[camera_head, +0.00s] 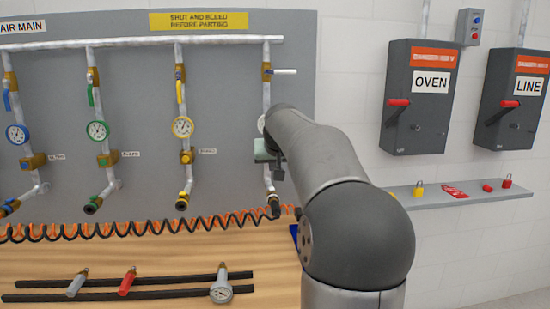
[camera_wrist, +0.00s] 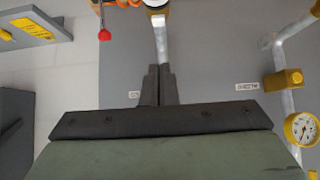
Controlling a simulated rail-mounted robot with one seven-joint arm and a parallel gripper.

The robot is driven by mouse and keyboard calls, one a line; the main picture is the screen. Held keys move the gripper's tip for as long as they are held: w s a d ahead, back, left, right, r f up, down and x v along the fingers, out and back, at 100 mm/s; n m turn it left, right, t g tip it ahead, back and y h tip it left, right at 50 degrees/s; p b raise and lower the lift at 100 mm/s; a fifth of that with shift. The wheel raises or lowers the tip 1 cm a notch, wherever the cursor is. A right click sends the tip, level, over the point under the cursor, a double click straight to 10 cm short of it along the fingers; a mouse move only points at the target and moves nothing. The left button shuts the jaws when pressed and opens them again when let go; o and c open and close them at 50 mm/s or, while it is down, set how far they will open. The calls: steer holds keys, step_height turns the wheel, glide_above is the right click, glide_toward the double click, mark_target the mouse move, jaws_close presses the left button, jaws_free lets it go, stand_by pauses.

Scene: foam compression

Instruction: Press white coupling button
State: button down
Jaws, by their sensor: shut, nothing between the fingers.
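The rightmost pipe drop has a white valve handle (camera_head: 285,71) and a dark coupling (camera_head: 274,205) at its lower end. In the wrist view, this pipe (camera_wrist: 161,42) runs up to a fitting with a white part (camera_wrist: 155,4), cut by the top edge. I cannot clearly make out a white button on it. My gripper (camera_head: 279,174) is in front of the pipe, above the coupling in the head view. Its fingers (camera_wrist: 158,70) are together and empty, pointing along the pipe in the wrist view. My arm hides part of the drop and most of its gauge (camera_head: 262,124).
Three other drops have blue, green and yellow gauges (camera_head: 182,127). An orange and black coiled hose (camera_head: 130,230) crosses above the wooden bench (camera_head: 60,262). Tool fittings lie on dark rails (camera_head: 175,284). A shelf (camera_head: 470,200) with padlocks is at right.

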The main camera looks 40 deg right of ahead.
glide_above(273, 191)
steer(key=f, duration=0.4)
steer(key=shift+s+a+f, duration=0.15)
steer(key=shift+s+a, duration=0.05)
steer(key=shift+s, duration=0.05)
steer(key=shift+f, duration=0.85)
steer(key=shift+a+f+b, duration=0.1)
steer(key=shift+f+b, duration=0.75)
steer(key=shift+f, duration=0.05)
steer(key=shift+s+f, duration=0.15)
steer(key=shift+f, duration=0.1)
step_height(273, 191, up, 5)
steer(key=p, duration=0.3)
steer(key=shift+f, duration=0.1)
steer(key=v, duration=1)
steer(key=shift+r, duration=0.35)
